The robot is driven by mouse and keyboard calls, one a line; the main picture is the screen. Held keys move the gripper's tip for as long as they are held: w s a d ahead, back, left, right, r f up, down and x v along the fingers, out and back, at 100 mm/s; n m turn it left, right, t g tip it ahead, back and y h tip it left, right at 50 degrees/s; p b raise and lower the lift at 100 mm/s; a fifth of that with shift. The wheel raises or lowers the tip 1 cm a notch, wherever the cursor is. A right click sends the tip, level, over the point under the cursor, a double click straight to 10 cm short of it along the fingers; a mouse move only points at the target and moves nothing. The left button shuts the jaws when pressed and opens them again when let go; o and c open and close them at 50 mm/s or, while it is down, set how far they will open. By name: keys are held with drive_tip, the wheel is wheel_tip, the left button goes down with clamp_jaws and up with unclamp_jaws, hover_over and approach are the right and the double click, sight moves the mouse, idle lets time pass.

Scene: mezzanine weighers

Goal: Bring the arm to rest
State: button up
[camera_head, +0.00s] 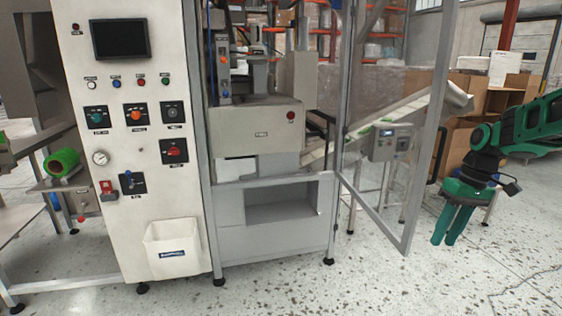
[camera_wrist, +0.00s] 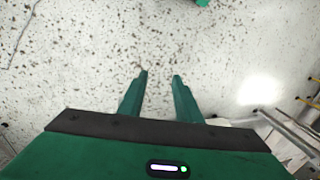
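My gripper (camera_head: 447,240) hangs at the right side of the head view, fingers pointing down over the speckled floor. It is to the right of the open glazed door and holds nothing. In the wrist view my gripper (camera_wrist: 160,76) shows two green fingers with a clear gap between them and only floor beyond. My green and black arm comes in from the right edge of the head view.
A white control cabinet (camera_head: 125,200) stands at left, with a white bin (camera_head: 172,250) on its front. Beside it is a grey machine (camera_head: 270,245). Its framed glass door (camera_head: 372,190) swings out near my gripper. Cardboard boxes (camera_head: 455,150) stand behind my arm. The front floor is clear.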

drive_tip(key=s+a+f+m+h, duration=0.1)
drive_tip(key=s+m, duration=0.7)
drive_tip(key=s, duration=2.1)
drive_tip(key=shift+s+f+m+h, duration=0.25)
drive_tip(key=shift+m+h, duration=0.15)
drive_tip(key=shift+h, duration=0.3)
drive_tip(key=shift+a, duration=0.2)
